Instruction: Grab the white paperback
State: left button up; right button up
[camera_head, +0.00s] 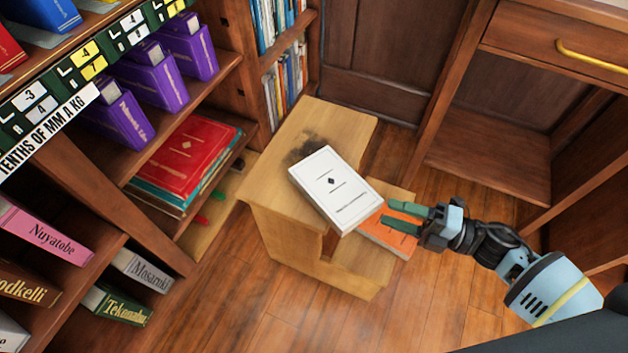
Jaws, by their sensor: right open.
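The white paperback (333,187) lies flat on top of a light wood step stool (276,188), with its lower right end reaching out over the lower step. My right gripper (397,216) comes in from the right with its green fingers pointing left. It is open and empty, a short way right of the paperback, and looks to be above an orange book (377,238) on the lower step. The fingers do not visibly touch the paperback. My left gripper is not in view.
A bookcase with purple books (149,78) and a red book (186,150) stands at the left. A wooden desk with a yellow-handled drawer (560,45) stands at the upper right. The wood floor (440,300) in front of the stool is clear.

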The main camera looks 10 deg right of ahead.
aim_at(358, 203)
jog(key=shift+w+a, duration=0.15)
jog(key=shift+a, duration=0.15)
jog(key=shift+b+x, duration=0.9)
jog(key=shift+x, duration=2.95)
jog(key=shift+f, duration=0.1)
grip_shut()
